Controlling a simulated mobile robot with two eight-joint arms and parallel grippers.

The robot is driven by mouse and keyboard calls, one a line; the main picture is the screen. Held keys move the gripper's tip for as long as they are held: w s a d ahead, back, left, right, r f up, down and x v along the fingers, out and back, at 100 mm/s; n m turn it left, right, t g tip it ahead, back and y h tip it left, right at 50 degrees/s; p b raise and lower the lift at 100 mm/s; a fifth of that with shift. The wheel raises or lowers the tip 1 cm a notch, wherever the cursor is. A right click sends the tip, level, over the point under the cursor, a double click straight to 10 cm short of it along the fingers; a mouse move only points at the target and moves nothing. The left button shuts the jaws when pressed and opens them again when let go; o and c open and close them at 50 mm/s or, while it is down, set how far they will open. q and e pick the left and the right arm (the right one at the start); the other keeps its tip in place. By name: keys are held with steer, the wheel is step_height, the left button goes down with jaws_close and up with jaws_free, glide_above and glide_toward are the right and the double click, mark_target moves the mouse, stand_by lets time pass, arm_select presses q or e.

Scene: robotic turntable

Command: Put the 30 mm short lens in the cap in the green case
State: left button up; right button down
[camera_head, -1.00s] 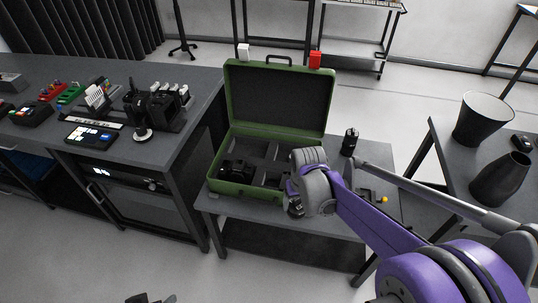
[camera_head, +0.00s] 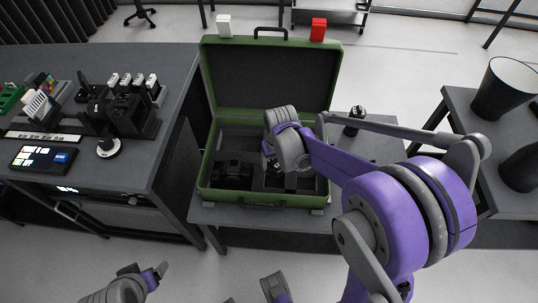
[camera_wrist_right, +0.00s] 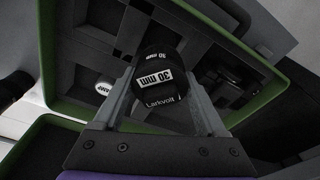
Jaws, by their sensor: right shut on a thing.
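The green case (camera_head: 331,90) stands open on a low table, its lid raised at the back. Its grey foam compartments also show in the wrist view, inside the green rim (camera_wrist_right: 262,102). My right gripper (camera_wrist_right: 160,72) is shut on a black lens marked "30 mm" (camera_wrist_right: 158,88), held over the case. In the head view my wrist hides the lens and the compartments under it. A round white-marked piece (camera_wrist_right: 104,88), its marking hard to read, lies in one compartment; I cannot tell whether it is the cap. My left gripper (camera_head: 158,273) is at the bottom left, its jaw opening unclear.
A black camera (camera_head: 233,173) sits in the case's front left compartment. A small black cylinder (camera_head: 355,118) stands on the table right of the case. A desk with devices (camera_head: 125,115) is at left. A side table with dark pots (camera_head: 503,88) is at right.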

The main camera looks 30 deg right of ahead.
mark_target(275, 172)
steer(key=shift+f, duration=0.25)
steer(key=shift+f+b, duration=2.25)
steer(key=shift+f, duration=0.6)
steer(key=shift+f+b, duration=0.55)
steer(key=shift+f, duration=0.2)
steer(key=shift+r, duration=0.25)
steer(key=shift+r+p, duration=0.25)
steer(key=shift+p, duration=0.1)
steer(key=shift+f+b, duration=0.4)
steer(key=shift+f, duration=0.05)
stand_by(1.0)
steer(key=shift+r, duration=0.2)
steer(key=shift+r+p, duration=0.25)
steer(key=shift+p, duration=0.05)
